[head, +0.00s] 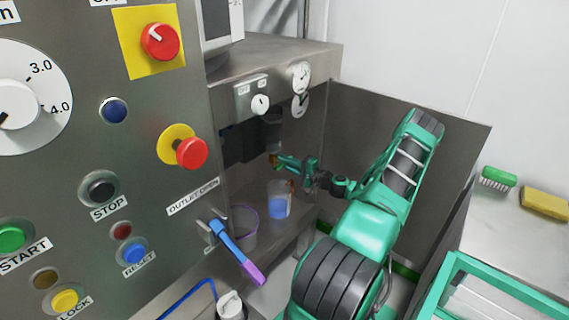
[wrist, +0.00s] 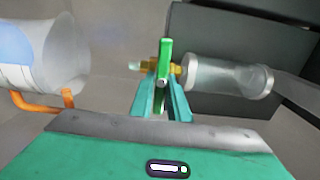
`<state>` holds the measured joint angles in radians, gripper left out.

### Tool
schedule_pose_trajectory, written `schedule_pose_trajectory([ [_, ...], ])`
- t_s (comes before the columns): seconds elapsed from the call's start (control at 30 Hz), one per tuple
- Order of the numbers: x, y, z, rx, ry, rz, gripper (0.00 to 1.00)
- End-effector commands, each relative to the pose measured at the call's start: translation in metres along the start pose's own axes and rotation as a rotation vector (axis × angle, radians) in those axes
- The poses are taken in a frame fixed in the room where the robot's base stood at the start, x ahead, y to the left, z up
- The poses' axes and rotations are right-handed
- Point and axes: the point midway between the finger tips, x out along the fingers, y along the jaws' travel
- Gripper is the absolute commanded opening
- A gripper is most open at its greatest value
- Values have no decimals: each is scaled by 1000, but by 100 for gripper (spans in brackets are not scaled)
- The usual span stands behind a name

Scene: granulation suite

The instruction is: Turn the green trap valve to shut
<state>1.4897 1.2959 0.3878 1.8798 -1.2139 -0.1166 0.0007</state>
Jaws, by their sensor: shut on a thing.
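The green trap valve handle (wrist: 165,62) stands between my fingertips in the wrist view, on a brass fitting (wrist: 178,68). A clear cylindrical trap (wrist: 228,77) joins the fitting on the right. My gripper (wrist: 163,92) is shut on the green handle. In the head view my gripper (head: 277,161) reaches into the steel recess, at the small valve below the dark trap (head: 273,132). The handle is mostly hidden there by the fingers and too small to read its angle.
The blue-and-purple outlet lever (head: 236,252) projects from the control panel (head: 150,225).

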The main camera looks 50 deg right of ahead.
Motion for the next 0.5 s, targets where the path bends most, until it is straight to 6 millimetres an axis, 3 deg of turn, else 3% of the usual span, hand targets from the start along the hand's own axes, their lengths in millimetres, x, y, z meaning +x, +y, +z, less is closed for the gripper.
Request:
schedule_pose_trajectory([
  [0.03, -4, 4, -5, -3, 12, 9, 18],
  [0.1, -3, 3, -5, -3, 11, 8, 34],
  [0.5, -7, 1, -2, -2, 4, 3, 34],
])
